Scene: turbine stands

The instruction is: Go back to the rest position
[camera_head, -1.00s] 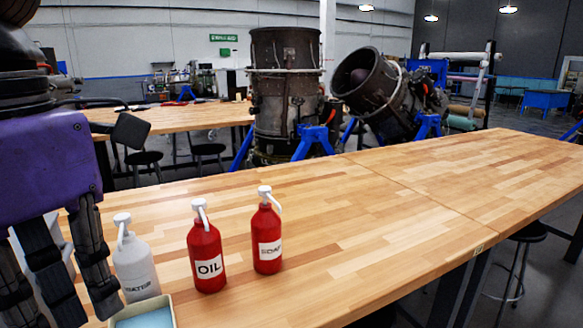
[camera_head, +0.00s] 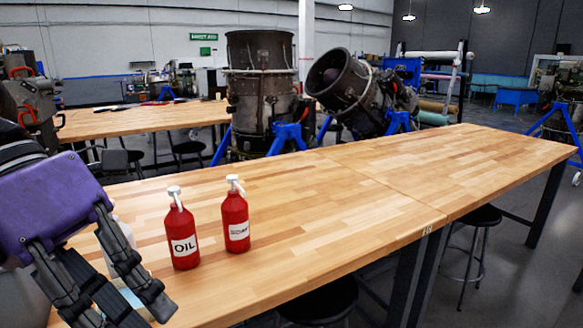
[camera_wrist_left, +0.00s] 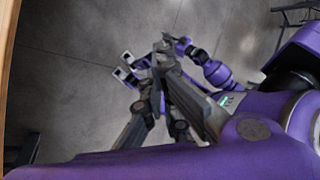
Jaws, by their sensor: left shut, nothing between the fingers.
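My left gripper (camera_head: 122,310) has a purple body and dark jointed fingers. In the head view it hangs over the near left corner of the wooden table (camera_head: 330,215), tilted, in front of a white bottle (camera_head: 126,236) and a small tray, which it mostly hides. The left wrist view shows its fingers (camera_wrist_left: 163,58) brought together with nothing between them, above a grey floor. Purple parts show beyond the fingers, too unclear to name. I cannot make out my right gripper in either view.
A red OIL bottle (camera_head: 184,236) and a red soap bottle (camera_head: 236,220) stand upright right of the gripper. The table's right part is clear. Stools (camera_head: 476,220) stand by its front edge. Turbine parts (camera_head: 262,95) on blue stands are behind it.

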